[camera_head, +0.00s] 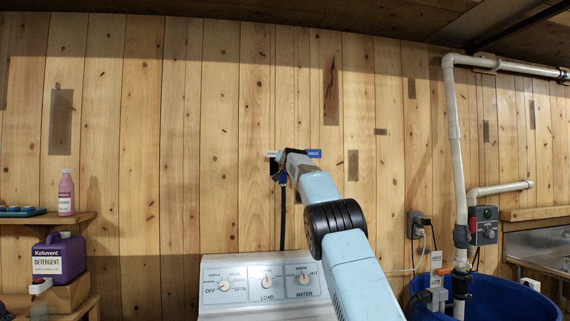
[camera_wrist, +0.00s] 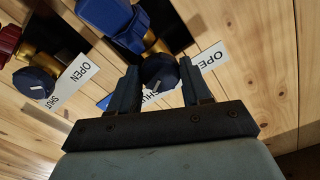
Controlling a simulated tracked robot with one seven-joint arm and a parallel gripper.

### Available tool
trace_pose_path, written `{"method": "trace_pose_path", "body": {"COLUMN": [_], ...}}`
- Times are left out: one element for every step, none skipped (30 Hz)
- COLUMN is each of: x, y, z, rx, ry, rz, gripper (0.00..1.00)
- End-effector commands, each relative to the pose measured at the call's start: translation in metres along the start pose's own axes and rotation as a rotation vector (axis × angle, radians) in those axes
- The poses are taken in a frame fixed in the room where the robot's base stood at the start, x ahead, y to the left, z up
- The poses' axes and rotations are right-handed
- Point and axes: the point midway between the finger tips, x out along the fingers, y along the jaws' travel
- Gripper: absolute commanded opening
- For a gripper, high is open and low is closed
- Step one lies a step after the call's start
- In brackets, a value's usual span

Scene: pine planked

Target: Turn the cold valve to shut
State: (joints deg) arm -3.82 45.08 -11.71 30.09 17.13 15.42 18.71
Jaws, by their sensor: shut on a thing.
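The cold valve's dark blue knob (camera_wrist: 160,72) sits between the two fingers of my gripper (camera_wrist: 158,68) in the wrist view. The fingers are shut on it from both sides. Its white pointer mark faces the lower left, toward the SHUT end of its white label; the OPEN end (camera_wrist: 212,58) is at the right. In the head view my gripper (camera_head: 283,160) is at the wall and hides the knob. The blue sign (camera_head: 314,153) shows just right of it.
A second dark blue knob (camera_wrist: 34,82) with its own OPEN/SHUT label (camera_wrist: 75,74) is at the left, near a red fitting (camera_wrist: 9,40). A blue hose fitting (camera_wrist: 128,30) is close to the gripped knob. A washer (camera_head: 264,284) stands below, with a blue tub (camera_head: 510,300) at right.

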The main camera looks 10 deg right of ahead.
Motion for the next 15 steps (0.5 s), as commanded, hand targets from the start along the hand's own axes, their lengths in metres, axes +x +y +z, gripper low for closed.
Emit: {"method": "trace_pose_path", "body": {"x": [0.0006,0.0006,0.0006,0.0006,0.0006,0.0006,0.0006,0.0006,0.0006,0.0006,0.0006,0.0005,0.0005,0.0005,0.0004], "y": [0.0016,0.0016,0.0017,0.0017,0.0018,0.0019,0.0019,0.0019,0.002,0.0021,0.0021,0.0022,0.0021,0.002,0.0019], "z": [0.0011,0.001,0.001,0.001,0.001,0.0009,0.0009,0.0009,0.0008,0.0008,0.0008,0.0007,0.0007,0.0005,0.0005], "rx": [0.003,0.003,0.004,0.004,0.004,0.004,0.004,0.004,0.004,0.003,0.003,0.003,0.003,0.003,0.003], "ry": [-0.002,-0.002,-0.002,-0.002,-0.002,-0.002,-0.002,-0.002,-0.002,-0.002,-0.002,-0.002,-0.001,-0.001,-0.001], "rz": [0.002,0.002,0.002,0.002,0.002,0.002,0.002,0.002,0.002,0.003,0.003,0.003,0.003,0.002,0.002], "gripper": [0.18,0.18,0.18,0.18,0.18,0.18,0.18,0.18,0.18,0.18,0.49,0.53,0.56,0.58,0.62]}}
